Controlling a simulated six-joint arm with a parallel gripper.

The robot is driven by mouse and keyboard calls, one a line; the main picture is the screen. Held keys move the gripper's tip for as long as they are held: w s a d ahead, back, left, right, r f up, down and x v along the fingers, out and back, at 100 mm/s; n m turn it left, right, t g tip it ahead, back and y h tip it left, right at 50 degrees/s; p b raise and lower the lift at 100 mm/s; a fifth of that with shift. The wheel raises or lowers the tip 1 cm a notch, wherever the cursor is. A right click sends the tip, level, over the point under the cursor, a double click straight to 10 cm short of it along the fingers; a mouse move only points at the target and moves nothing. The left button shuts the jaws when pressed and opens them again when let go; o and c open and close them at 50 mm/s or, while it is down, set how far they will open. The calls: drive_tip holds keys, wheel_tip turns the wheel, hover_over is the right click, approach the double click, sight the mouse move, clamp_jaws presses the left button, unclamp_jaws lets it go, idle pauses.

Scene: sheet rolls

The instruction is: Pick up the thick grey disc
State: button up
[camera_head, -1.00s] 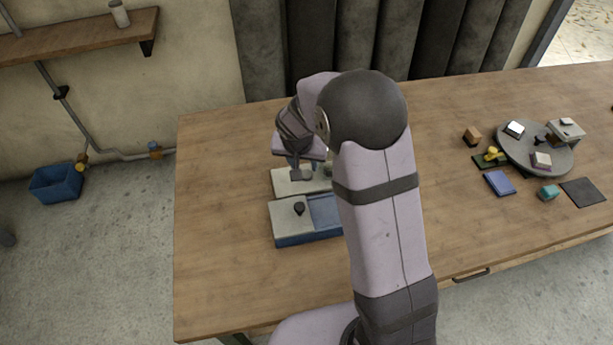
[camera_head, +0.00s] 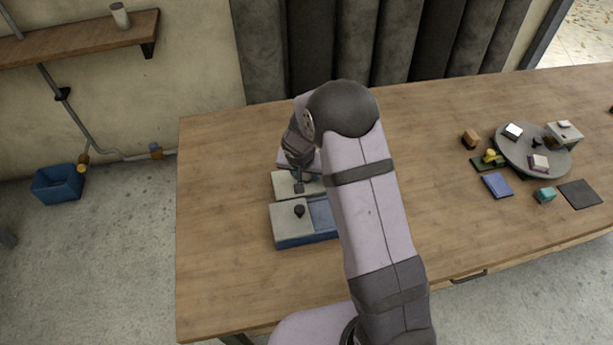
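No separate thick grey disc can be made out clearly. The only plain grey disc in view is the large round platform (camera_head: 519,157) at the right of the table, with several small things on it. My gripper (camera_head: 306,184) points down over the rear pale-topped box (camera_head: 284,184), left of the middle of the table. The arm hides part of the gripper and what lies beneath it. Whether its fingers are open or hold something cannot be told.
In front of my gripper stands a blue box (camera_head: 292,239) with a pale lid and a dark knob (camera_head: 299,211). Right of the arm are an orange-brown block (camera_head: 470,139), a blue pad (camera_head: 497,185), a teal block (camera_head: 545,195) and a dark mat (camera_head: 580,194). The table's left side is clear.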

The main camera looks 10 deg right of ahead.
sight(306, 179)
drive_tip(key=shift+c, duration=0.2)
drive_tip(key=c, duration=0.7)
drive_tip(key=shift+r, duration=0.2)
drive_tip(key=shift+c, duration=0.2)
wheel_tip(306, 179, up, 18)
drive_tip(key=b, duration=0.1)
drive_tip(key=shift+f+b, duration=0.2)
drive_tip(key=shift+b, duration=0.15)
